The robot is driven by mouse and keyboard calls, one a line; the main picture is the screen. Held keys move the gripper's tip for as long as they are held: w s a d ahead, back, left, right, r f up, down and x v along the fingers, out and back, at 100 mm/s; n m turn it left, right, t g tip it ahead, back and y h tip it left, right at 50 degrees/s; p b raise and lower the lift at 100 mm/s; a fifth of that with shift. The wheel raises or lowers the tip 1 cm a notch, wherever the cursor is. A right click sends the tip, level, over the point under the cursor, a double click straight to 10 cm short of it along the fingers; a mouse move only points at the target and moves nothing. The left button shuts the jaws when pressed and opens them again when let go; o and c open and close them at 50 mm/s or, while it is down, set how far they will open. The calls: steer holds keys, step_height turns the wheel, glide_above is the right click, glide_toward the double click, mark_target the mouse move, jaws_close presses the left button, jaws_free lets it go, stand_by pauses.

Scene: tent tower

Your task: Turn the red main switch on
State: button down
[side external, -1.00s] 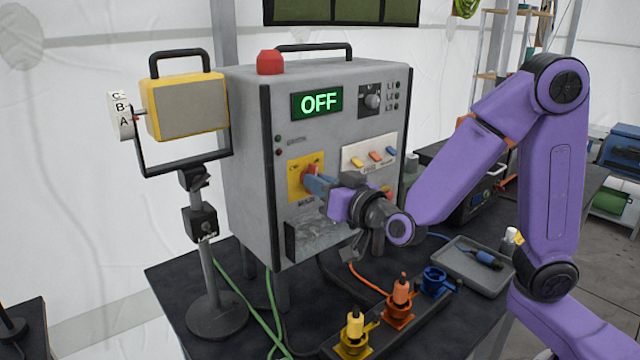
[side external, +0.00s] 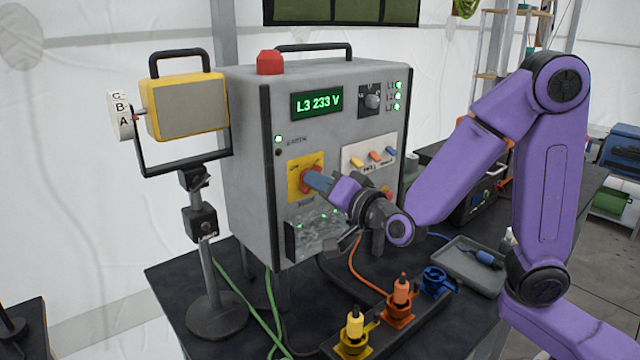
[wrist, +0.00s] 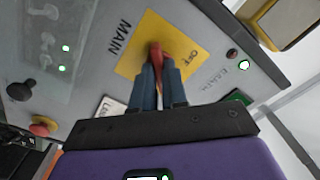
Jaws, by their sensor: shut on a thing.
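The red main switch (wrist: 155,54) sits on a yellow plate (side external: 295,184) marked MAIN and OFF on the front of the grey cabinet (side external: 245,150). My gripper (wrist: 158,72) is shut on the switch's red handle, with its blue fingers on either side. In the side external view my gripper (side external: 312,181) reaches the plate from the right and hides part of the switch. The display (side external: 317,103) reads "L3 233 V" in green. The L1, L2 and L3 lamps (side external: 397,96) are lit green, and a lamp (side external: 278,139) at left is lit.
A yellow lamp (side external: 185,105) on a stand is left of the cabinet. Yellow, orange and blue plugs and sockets (side external: 400,300) lie in front on the dark table, near a grey tray (side external: 470,266). A red-and-yellow button (wrist: 42,126) is on the panel.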

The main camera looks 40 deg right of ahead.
stand_by(0.4)
steer(key=c, duration=1.2)
jaws_free()
steer(key=shift+o, duration=0.2)
steer(key=s, duration=1.7)
steer(key=shift+s, duration=0.25)
